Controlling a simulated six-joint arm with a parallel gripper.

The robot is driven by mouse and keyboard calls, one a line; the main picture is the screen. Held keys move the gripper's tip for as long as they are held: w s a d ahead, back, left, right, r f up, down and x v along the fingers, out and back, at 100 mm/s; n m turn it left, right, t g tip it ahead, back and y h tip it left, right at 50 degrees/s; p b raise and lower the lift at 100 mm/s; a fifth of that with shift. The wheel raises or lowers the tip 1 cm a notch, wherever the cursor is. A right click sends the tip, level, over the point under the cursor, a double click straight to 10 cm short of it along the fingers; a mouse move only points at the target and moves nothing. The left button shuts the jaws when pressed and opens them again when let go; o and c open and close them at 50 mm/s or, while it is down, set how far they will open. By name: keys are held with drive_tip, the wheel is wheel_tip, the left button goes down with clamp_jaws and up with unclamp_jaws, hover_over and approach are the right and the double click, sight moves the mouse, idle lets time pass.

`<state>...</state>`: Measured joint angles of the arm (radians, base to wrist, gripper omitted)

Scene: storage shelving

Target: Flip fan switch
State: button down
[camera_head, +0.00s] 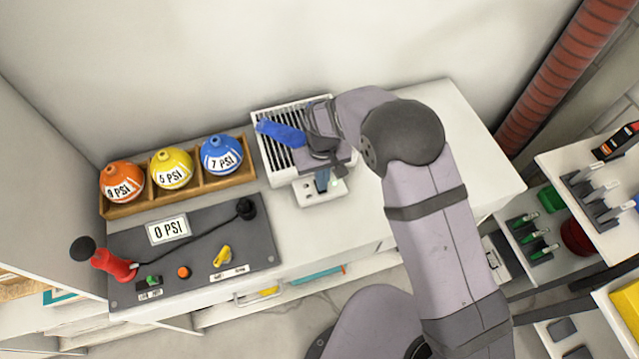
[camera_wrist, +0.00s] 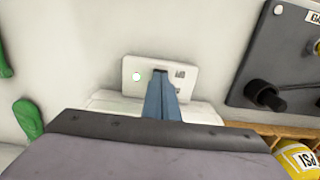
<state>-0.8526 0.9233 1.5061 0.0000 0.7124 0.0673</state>
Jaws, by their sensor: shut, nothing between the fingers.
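The fan is a white slatted box (camera_head: 272,155) at the back of the white counter, left of my arm in the head view. The pale switch plate (camera_head: 305,196) lies in front of it. In the wrist view the switch plate (camera_wrist: 186,86) has a round mark with a green edge at its left and a small dark mark at its right. My gripper (camera_head: 322,182) is shut and empty, its blue fingers pointing at the plate. In the wrist view my gripper (camera_wrist: 161,73) covers the plate's middle, so the switch lever is hidden. I cannot tell whether the fingertips touch it.
A dark control panel (camera_head: 205,216) with a red handle (camera_head: 115,265) lies to the left. Behind it a wooden rack (camera_head: 128,208) holds orange, yellow and blue balls. A blue piece (camera_head: 281,132) crosses the fan's slats. The counter's right end (camera_head: 465,140) is clear.

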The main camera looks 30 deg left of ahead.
drive_tip(key=shift+f+b, duration=0.4)
drive_tip(key=shift+f, duration=0.25)
drive_tip(key=shift+r, duration=0.1)
idle(0.4)
drive_tip(key=shift+r+p, duration=2.55)
drive_tip(key=shift+r, duration=0.85)
drive_tip(key=s+d+g+h, duration=0.3)
drive_tip(key=s+d, duration=0.9)
drive_tip(key=d, duration=0.5)
drive_tip(key=s+d+r+m+y, duration=0.25)
drive_tip(key=d+r+m, duration=0.25)
drive_tip(key=d+r, duration=0.5)
drive_tip(key=w+d+r+m+t, duration=0.3)
drive_tip(key=w+d+m, duration=0.1)
drive_tip(key=d, duration=0.5)
drive_tip(key=shift+w+d+r, duration=0.15)
drive_tip(key=shift+w+d, duration=0.05)
drive_tip(key=shift+w, duration=0.2)
